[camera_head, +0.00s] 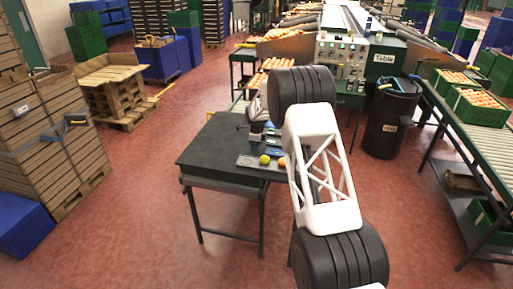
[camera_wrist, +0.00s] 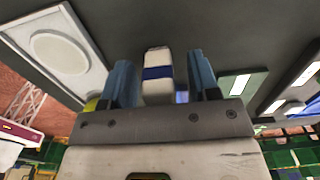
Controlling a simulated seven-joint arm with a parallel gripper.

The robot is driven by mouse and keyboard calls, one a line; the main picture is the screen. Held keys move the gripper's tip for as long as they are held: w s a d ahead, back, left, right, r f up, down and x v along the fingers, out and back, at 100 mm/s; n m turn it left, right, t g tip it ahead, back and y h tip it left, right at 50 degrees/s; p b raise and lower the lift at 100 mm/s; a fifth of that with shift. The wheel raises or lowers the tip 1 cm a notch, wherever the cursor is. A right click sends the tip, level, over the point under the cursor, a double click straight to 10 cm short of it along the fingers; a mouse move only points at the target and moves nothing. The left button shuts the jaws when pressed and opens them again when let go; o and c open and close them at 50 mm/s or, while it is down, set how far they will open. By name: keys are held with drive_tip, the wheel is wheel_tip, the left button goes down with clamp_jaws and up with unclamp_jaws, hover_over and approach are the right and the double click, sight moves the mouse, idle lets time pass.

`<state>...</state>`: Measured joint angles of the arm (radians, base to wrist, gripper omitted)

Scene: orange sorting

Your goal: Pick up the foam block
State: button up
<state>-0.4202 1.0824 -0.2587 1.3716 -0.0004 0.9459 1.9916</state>
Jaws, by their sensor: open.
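My gripper (camera_wrist: 160,62) is open, with its two blue fingers apart in the wrist view. A white block with a blue band (camera_wrist: 157,87), which looks like the foam block, shows between the fingers. I see a gap on both sides of it, and I cannot tell whether any finger touches it. In the head view my gripper (camera_head: 256,134) is low over the dark table (camera_head: 208,150), partly hidden by my arm. I cannot make out the block in that view.
A grey tray (camera_head: 247,160) near the table's front edge has a yellow-green ball (camera_head: 264,160) and an orange (camera_head: 282,163) at it. In the wrist view, a pale panel with a white disc (camera_wrist: 62,52) lies left, and a green panel (camera_wrist: 243,84) lies right. The table's left part is clear.

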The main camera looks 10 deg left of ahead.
idle(0.3)
drive_tip(key=c, duration=1)
drive_tip(key=shift+r, duration=0.15)
drive_tip(key=shift+r, duration=4.85)
